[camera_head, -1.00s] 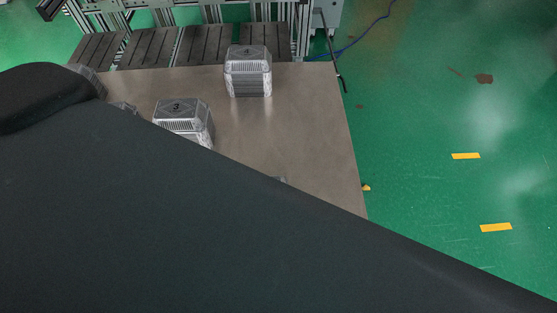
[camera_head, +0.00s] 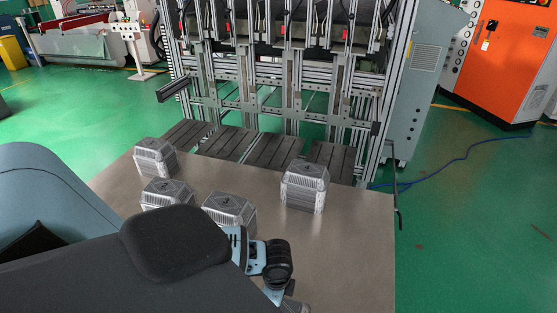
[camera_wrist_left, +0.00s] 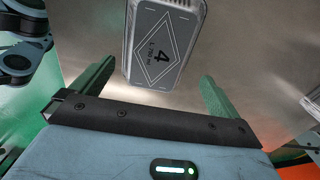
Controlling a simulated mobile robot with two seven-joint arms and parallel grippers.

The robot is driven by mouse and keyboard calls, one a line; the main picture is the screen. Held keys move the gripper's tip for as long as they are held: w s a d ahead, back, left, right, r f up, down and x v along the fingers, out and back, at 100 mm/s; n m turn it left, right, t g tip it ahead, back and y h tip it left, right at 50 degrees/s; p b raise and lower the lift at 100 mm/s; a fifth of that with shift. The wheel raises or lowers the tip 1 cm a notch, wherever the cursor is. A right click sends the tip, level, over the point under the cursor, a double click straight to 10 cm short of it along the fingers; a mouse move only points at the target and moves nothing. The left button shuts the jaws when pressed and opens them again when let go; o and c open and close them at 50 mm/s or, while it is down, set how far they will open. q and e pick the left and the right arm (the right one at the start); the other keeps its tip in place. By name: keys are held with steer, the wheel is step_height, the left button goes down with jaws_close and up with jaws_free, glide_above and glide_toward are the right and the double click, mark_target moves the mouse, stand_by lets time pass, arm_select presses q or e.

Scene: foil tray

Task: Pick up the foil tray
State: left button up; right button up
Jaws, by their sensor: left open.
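Several grey ribbed foil trays stand on the table. In the head view one is at the far left (camera_head: 155,157), two are nearer the arm (camera_head: 167,190) (camera_head: 229,208), and one stands apart at the right (camera_head: 305,185). In the left wrist view a foil tray marked 4 (camera_wrist_left: 160,45) lies ahead of my left gripper (camera_wrist_left: 157,77). The gripper's two green fingers are spread wide with nothing held between them. I cannot tell which tray in the head view this is. My left arm hides its own fingers in the head view. My right gripper is not in view.
The brown table (camera_head: 355,240) is bare on its right side. A metal-frame rack with dark slatted plates (camera_head: 275,152) stands along its far edge. An orange cabinet (camera_head: 515,60) is at the far right. Green floor lies around the table.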

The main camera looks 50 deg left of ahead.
arm_select(q)
steer(key=shift+f, duration=0.7)
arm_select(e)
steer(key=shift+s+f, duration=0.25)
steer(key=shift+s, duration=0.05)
arm_select(q)
step_height(320, 180, down, 5)
steer(key=shift+s+d+b, duration=0.1)
steer(key=shift+d+b, duration=0.05)
steer(key=shift+b, duration=0.25)
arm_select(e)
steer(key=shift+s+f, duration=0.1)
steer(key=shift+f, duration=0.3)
arm_select(q)
steer(key=shift+c, duration=0.9)
steer(key=c, duration=0.5)
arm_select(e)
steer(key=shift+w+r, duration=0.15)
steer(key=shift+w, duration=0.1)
arm_select(q)
steer(key=shift+r, duration=0.1)
